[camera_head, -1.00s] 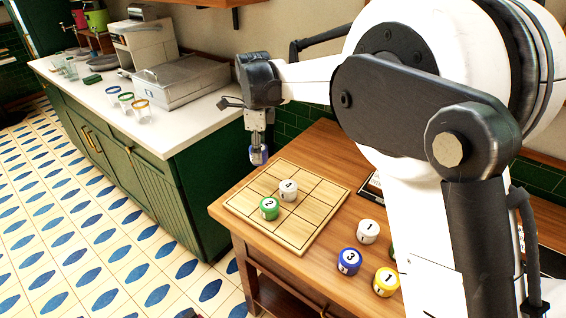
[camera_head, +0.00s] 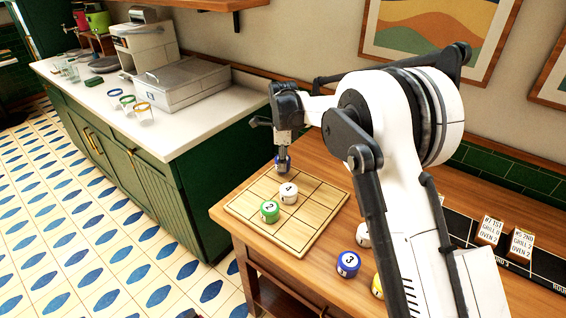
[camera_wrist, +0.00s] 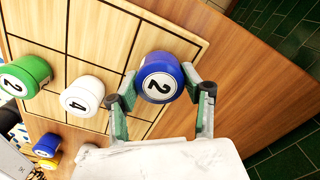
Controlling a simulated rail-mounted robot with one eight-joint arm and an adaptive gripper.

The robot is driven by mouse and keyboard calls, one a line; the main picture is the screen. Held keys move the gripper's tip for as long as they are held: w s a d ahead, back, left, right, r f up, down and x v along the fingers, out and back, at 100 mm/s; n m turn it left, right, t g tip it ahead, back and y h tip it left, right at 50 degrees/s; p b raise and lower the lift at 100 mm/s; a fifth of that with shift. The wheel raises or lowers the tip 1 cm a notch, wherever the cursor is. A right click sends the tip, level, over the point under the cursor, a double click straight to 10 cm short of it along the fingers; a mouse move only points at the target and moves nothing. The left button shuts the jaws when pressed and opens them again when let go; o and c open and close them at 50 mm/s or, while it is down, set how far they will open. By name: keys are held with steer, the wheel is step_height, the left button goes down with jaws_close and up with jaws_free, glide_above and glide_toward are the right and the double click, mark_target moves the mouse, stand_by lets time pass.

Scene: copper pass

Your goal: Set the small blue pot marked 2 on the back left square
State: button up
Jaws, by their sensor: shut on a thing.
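The small blue pot marked 2 (camera_wrist: 160,80) is held between the fingers of my gripper (camera_wrist: 162,94) in the wrist view. In the head view the pot (camera_head: 283,167) shows below my gripper (camera_head: 283,157), at the far corner of the wooden grid board (camera_head: 322,198). I cannot tell if its base touches the board. A white pot marked 4 (camera_head: 289,193) and a green pot marked 2 (camera_head: 270,211) stand on the board. They also show at the left of the wrist view, white (camera_wrist: 82,96) and green (camera_wrist: 25,76).
A blue pot marked 3 (camera_head: 348,263), a white pot (camera_head: 363,235) and a yellow pot (camera_head: 377,286) stand on the table in front of the board, partly behind my arm. Label cards (camera_head: 491,231) stand at the right. The board's right side is clear.

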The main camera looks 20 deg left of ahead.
steer(key=shift+f, duration=0.65)
steer(key=shift+f, duration=0.1)
steer(key=o, duration=1.3)
steer(key=shift+c, duration=0.2)
step_height(320, 180, up, 12)
steer(key=shift+b, duration=0.3)
